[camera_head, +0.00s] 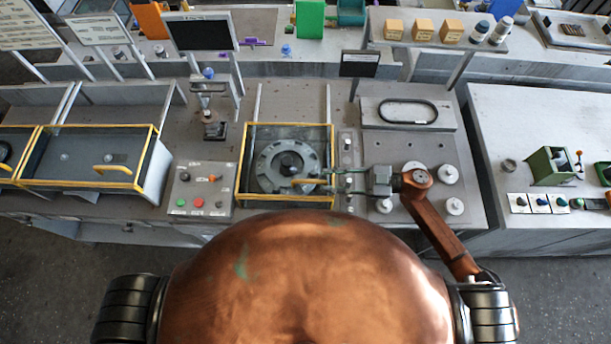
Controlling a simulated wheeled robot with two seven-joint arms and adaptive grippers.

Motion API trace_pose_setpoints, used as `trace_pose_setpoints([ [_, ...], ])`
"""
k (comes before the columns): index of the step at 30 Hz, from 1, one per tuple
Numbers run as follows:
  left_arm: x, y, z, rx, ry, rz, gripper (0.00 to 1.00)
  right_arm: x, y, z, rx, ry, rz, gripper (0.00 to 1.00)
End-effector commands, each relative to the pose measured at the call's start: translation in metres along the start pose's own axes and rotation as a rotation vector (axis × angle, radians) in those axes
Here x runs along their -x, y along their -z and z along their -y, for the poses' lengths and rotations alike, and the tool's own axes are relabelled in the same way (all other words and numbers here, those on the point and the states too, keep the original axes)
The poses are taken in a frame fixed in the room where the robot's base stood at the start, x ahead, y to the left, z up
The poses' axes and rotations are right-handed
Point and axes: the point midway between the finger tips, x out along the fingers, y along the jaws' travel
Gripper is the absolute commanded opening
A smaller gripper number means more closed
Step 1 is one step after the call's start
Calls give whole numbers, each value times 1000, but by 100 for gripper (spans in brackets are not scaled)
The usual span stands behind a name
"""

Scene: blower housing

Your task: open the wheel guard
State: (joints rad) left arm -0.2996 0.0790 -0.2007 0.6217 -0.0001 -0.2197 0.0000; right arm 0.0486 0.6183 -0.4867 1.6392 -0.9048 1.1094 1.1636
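The wheel guard (334,150) is a clear box with yellow edges in the middle of the bench. It sits down over a round grey wheel (265,160) with a dark hub. A yellow handle bar (304,182) shows near the guard's front right. My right gripper (331,182) reaches in from the right, at the guard's right edge. Its two thin fingers are spread apart, pointing left toward the handle. Contact with the handle cannot be told. My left gripper is not in view.
A control box (203,190) with coloured buttons stands left of the guard. Further left is another yellow-edged clear cover (68,184). Right of the guard are a narrow switch strip (348,160) and a plate with several white knobs (430,150). A small screen (360,64) stands behind.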

Motion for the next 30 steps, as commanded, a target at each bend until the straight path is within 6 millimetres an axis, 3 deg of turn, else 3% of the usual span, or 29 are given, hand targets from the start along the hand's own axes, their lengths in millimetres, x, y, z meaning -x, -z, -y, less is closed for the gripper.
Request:
trace_pose_setpoints([
  [3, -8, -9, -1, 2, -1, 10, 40, 1, -10, 6, -8, 21, 4, 27],
  [14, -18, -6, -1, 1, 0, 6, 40, -1, -20, 7, -7, 17, 1, 27],
  [30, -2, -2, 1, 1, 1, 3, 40, -70, -18, 7, -7, 15, 0, 27],
])
